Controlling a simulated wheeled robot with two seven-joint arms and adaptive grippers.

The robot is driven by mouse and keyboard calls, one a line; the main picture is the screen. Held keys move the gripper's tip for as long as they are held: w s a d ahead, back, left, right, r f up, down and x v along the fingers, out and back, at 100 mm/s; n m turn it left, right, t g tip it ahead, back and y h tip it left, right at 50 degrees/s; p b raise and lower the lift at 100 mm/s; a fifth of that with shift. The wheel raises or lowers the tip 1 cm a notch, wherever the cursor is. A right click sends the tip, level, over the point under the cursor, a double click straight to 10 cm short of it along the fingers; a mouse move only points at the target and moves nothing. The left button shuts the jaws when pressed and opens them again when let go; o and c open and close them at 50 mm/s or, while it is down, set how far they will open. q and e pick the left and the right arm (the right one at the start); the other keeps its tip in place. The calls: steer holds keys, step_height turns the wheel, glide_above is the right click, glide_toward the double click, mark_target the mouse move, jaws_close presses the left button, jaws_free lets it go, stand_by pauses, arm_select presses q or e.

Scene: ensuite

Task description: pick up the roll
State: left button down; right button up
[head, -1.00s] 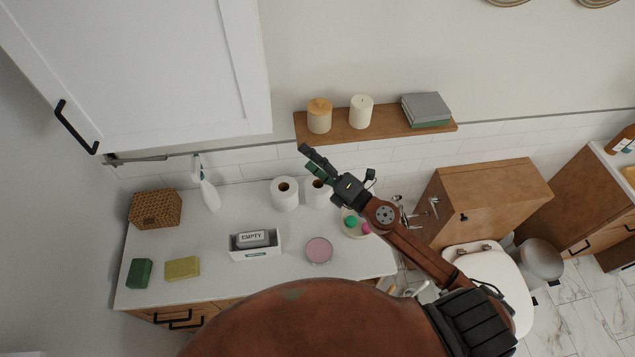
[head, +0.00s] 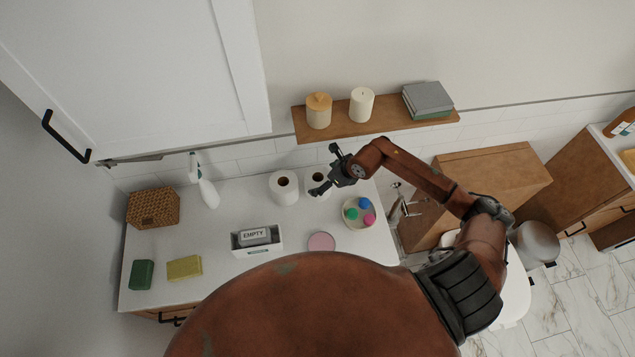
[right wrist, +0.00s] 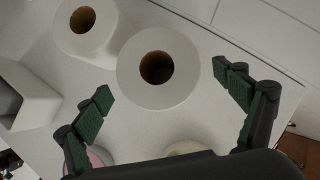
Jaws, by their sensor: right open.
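Two white paper rolls stand upright on the white counter near the back wall. The right roll (head: 309,186) is partly hidden by my right gripper (head: 325,171); the left roll (head: 285,196) stands beside it. In the right wrist view, one roll (right wrist: 157,93) lies ahead, roughly centred between the open, green-padded fingers of my right gripper (right wrist: 169,90), with no clear contact. The other roll (right wrist: 86,42) is farther to the upper left. My right gripper is empty. My left gripper is not in view.
A bowl of coloured balls (head: 349,222), a pink disc (head: 321,242) and a white box marked EMPTY (head: 258,249) are nearby on the counter. A spray bottle (head: 207,194) and wicker box (head: 153,208) stand left. A wooden shelf (head: 385,125) with candles is above.

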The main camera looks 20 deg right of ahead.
mark_target(318, 181)
steer(key=p+x, duration=0.1)
steer(key=x, duration=0.3)
steer(key=shift+w+f, duration=0.1)
steer(key=c, duration=1.3)
